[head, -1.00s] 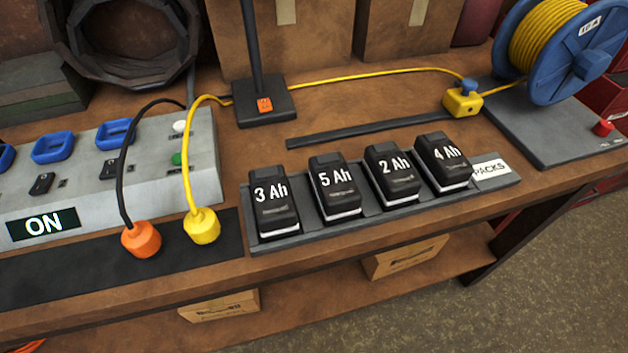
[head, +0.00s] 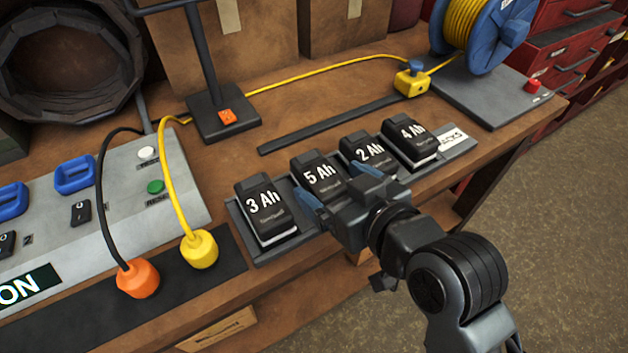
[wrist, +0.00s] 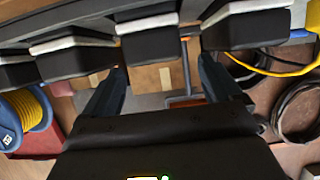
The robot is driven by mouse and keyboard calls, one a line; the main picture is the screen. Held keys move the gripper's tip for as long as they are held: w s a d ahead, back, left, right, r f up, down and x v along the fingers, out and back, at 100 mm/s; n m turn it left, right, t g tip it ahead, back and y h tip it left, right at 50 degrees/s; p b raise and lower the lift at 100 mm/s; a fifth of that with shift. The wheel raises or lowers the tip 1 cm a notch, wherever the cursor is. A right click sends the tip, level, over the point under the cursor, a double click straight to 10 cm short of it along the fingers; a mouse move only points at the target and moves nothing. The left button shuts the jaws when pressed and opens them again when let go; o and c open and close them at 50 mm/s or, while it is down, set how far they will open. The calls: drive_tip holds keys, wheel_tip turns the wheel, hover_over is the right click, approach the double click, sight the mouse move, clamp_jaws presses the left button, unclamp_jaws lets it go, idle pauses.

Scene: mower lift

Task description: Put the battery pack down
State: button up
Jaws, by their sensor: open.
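Several black battery packs stand side by side in a grey tray (head: 243,228) at the bench front: 3 Ah (head: 266,212), 5 Ah (head: 316,172), 2 Ah (head: 362,152) and 4 Ah (head: 411,142). My gripper (head: 338,186) is open in front of the 5 Ah pack, one blue finger on each side of its line. The gripper hides the lower parts of the 5 Ah and 2 Ah packs. In the wrist view the open fingers (wrist: 162,68) point toward the pack in the middle (wrist: 150,45), with nothing seen held between them. I cannot tell whether they touch it.
An orange plug (head: 138,279) and a yellow plug (head: 199,250) with cables stand left of the tray. A control panel (head: 110,205) is at the left. A lamp-like stand (head: 222,117) and a dark strip (head: 330,126) lie behind. A cable reel (head: 485,40) stands at the back right.

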sight(322, 176)
drive_tip(key=x, duration=0.6)
drive_tip(key=shift+d+f+p, duration=0.15)
drive_tip(key=shift+f+p, duration=0.1)
drive_tip(key=shift+p, duration=0.1)
drive_tip(key=shift+s, duration=0.1)
drive_tip(key=c, duration=1.4)
drive_tip(key=shift+r, duration=0.1)
drive_tip(key=shift+c, duration=0.8)
drive_tip(key=shift+r, duration=0.1)
